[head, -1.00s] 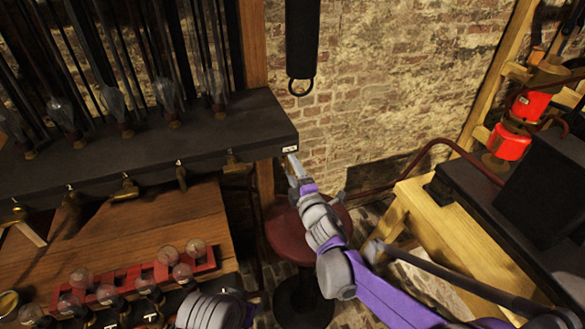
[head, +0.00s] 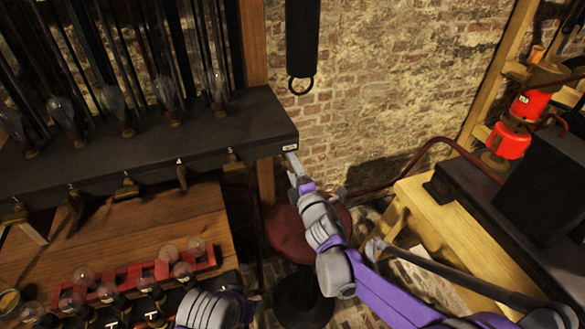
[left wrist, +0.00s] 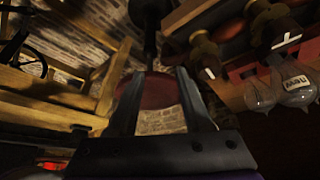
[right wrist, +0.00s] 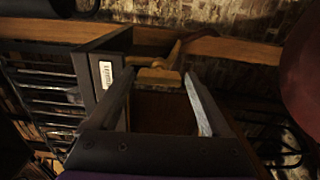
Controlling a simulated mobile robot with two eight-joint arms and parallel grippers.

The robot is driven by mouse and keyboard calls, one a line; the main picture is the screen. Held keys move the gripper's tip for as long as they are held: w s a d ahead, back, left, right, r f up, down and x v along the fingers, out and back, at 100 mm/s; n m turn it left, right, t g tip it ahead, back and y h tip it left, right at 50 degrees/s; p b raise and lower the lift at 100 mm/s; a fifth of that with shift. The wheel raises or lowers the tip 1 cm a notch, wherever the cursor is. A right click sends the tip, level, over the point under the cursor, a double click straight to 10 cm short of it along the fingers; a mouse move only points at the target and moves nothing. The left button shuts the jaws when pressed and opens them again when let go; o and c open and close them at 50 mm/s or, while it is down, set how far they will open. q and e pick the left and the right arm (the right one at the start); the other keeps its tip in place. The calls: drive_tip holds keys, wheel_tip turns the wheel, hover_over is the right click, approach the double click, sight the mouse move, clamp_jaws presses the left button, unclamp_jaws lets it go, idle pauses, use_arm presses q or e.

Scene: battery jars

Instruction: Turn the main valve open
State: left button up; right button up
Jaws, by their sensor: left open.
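A brass valve (right wrist: 158,76) at the shelf's labelled end lies between the fingertips of my right gripper (right wrist: 160,74) in the right wrist view. The fingers are apart on either side of it, and I cannot tell whether they touch it. In the head view my right gripper (head: 292,165) is just below the shelf's right end, beside a small white label (head: 289,147); the valve there is hard to make out. My left gripper (left wrist: 162,75) is open and empty in the left wrist view, with a dark red round stool seat beyond its fingers.
Several brass taps (head: 127,187) line the dark shelf's (head: 150,150) front edge, with glass bulbs above. A red rack (head: 110,288) of bulbs stands on the wooden bench below. A red stool (head: 285,235) and a wooden table (head: 450,225) stand right of the bench.

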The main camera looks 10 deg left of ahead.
drive_tip(key=shift+r, duration=0.1)
idle(0.4)
drive_tip(key=s+d+m+b, duration=0.1)
drive_tip(key=s+d+m, duration=0.25)
drive_tip(key=m, duration=0.55)
drive_tip(key=s+d+m+b, duration=0.1)
drive_tip(key=s+d+m, duration=0.3)
drive_tip(key=m, duration=0.5)
drive_tip(key=s+d+f+m+g+h+p, duration=0.1)
drive_tip(key=s+d+m+h, duration=0.2)
drive_tip(key=d, duration=0.7)
drive_tip(key=s+d+f+m+g+h+p, duration=0.1)
drive_tip(key=s+d+m+h, duration=0.2)
drive_tip(key=d+h, duration=0.3)
drive_tip(key=shift+s+d+f+g+h, duration=0.4)
drive_tip(key=shift+s+d, duration=0.5)
drive_tip(key=shift+d, duration=1.45)
